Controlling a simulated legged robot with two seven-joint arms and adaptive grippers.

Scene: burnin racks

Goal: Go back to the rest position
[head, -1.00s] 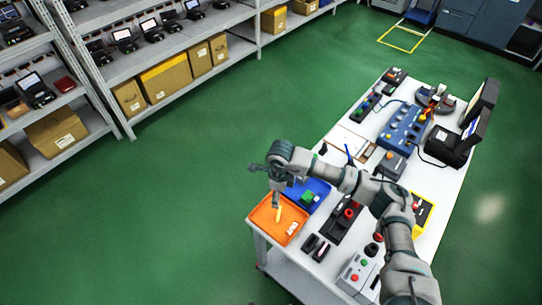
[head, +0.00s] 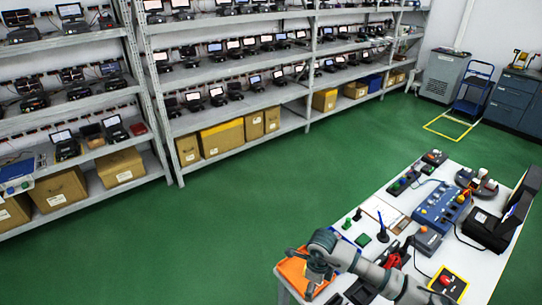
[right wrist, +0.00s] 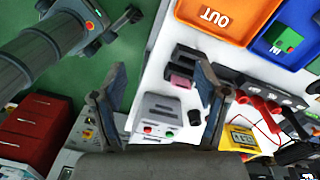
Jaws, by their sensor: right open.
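My right gripper (head: 312,289) shows low in the head view, in front of the orange tray (head: 290,268) at the table's near left corner. In the right wrist view its two fingers (right wrist: 160,84) stand wide apart with nothing between them. The orange tray, marked OUT, lies beyond the fingertips there (right wrist: 207,27). My left gripper cannot be made out in either view.
The white table (head: 468,262) holds a blue tray (right wrist: 262,48) with a green block (right wrist: 288,40), a grey button box (right wrist: 165,113) and a blue device (head: 440,205). Shelving (head: 225,110) stands behind. Green floor (head: 260,180) between is clear.

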